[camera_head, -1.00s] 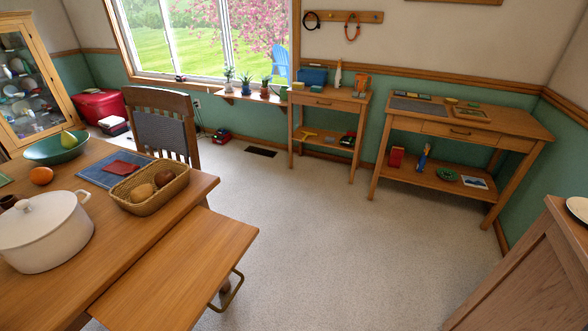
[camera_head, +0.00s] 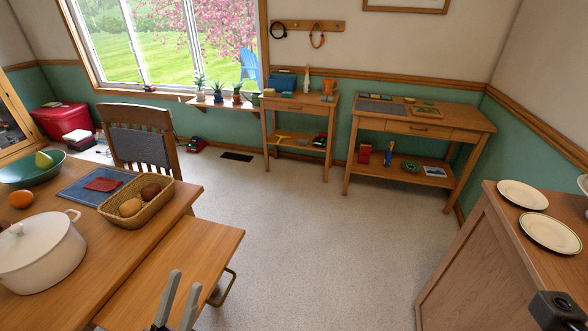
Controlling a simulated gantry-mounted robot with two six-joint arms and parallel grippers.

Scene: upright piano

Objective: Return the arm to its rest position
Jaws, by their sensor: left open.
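My left gripper (camera_head: 185,282) shows at the bottom of the head view, left of centre. Its two grey fingers point up and stand apart, with nothing between them. In the picture it overlaps the lower wooden bench top (camera_head: 190,255) at the table's right side; I cannot tell whether it touches. A dark part at the bottom right corner may belong to my right arm. My right gripper's fingers do not show.
The dining table (camera_head: 100,235) on the left bears a white pot (camera_head: 38,255), a basket (camera_head: 165,205) and a green bowl (camera_head: 20,172). A wooden cabinet (camera_head: 465,270) with plates (camera_head: 550,233) stands at right. The carpet (camera_head: 300,240) between is clear.

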